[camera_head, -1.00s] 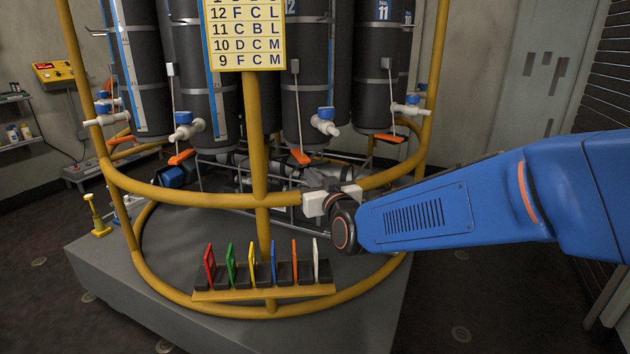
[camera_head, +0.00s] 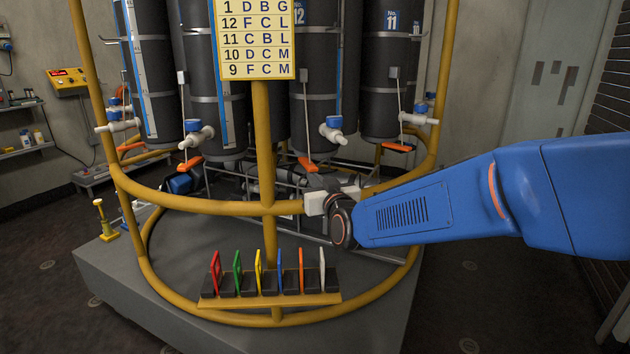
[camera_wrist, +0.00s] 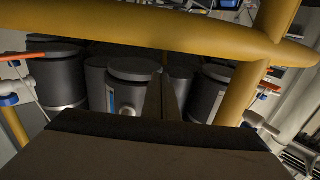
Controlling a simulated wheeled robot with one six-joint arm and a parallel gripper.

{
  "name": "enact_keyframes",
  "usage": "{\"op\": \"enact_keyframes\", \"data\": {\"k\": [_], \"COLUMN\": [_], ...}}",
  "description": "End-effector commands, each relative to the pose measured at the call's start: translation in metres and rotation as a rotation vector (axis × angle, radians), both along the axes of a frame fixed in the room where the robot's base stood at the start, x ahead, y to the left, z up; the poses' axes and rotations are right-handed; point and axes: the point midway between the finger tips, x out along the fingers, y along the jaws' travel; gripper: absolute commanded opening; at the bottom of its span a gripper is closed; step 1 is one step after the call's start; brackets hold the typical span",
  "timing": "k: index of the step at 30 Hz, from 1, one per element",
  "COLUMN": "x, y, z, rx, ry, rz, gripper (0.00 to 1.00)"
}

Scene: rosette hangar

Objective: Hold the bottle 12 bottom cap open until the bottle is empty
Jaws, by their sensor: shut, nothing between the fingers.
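Bottle 12 (camera_head: 316,75) is a dark grey hanging cylinder with a "12" label near its top, partly behind the yellow post and sign. An orange lever (camera_head: 309,164) shows at its bottom, with a thin rod running up from it. A white tap with a blue top (camera_head: 333,130) is beside its lower end. My blue arm reaches in from the right, its wrist at the yellow ring, below and right of the orange lever. My gripper's fingers are hard to make out in the head view. In the wrist view my gripper (camera_wrist: 164,100) shows as narrow, dark fingers, shut and empty.
The yellow ring (camera_head: 200,204) and post (camera_head: 264,140) stand between me and the bottles. Bottle 11 (camera_head: 385,75) hangs to the right. Coloured tags stand in a rack (camera_head: 270,299) on the lower ring. A yellow control box (camera_head: 68,82) is on the left wall.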

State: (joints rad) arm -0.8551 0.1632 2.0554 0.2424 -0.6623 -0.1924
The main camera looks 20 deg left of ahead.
Motion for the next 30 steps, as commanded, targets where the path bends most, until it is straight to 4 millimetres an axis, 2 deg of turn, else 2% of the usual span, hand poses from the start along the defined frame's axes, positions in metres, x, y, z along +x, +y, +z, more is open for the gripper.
{"op": "enact_keyframes", "data": {"k": [11, 30], "x": [0.000, 0.003], "y": [0.000, 0.003], "z": [0.003, 0.026], "rx": [0.000, 0.006], "ry": [0.000, -0.005], "rz": [0.000, -0.001], "gripper": [0.00, 0.00]}}
